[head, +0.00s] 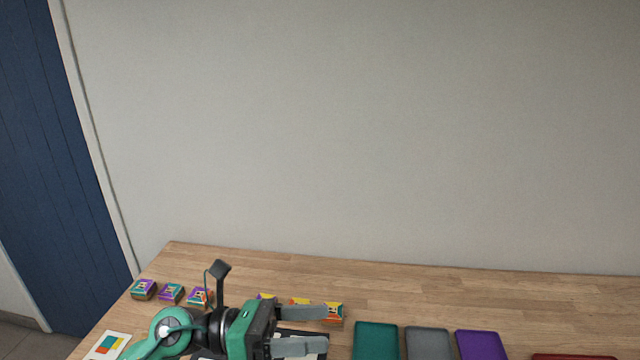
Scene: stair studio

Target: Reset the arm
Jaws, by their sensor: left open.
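My left gripper (312,329) comes in from the lower left, above the wooden table (430,289). Its two grey fingers point right and stand apart, with nothing seen between them. My green and black left arm covers part of the table's left half. My right gripper is not in view.
Several small colourful boxes stand in a row, such as one at the left (144,289) and an orange one (333,313) behind the fingers. Teal (376,341), grey (428,344) and purple (481,345) trays lie to the right. A card (107,346) lies front left. A wall (360,130) rises behind.

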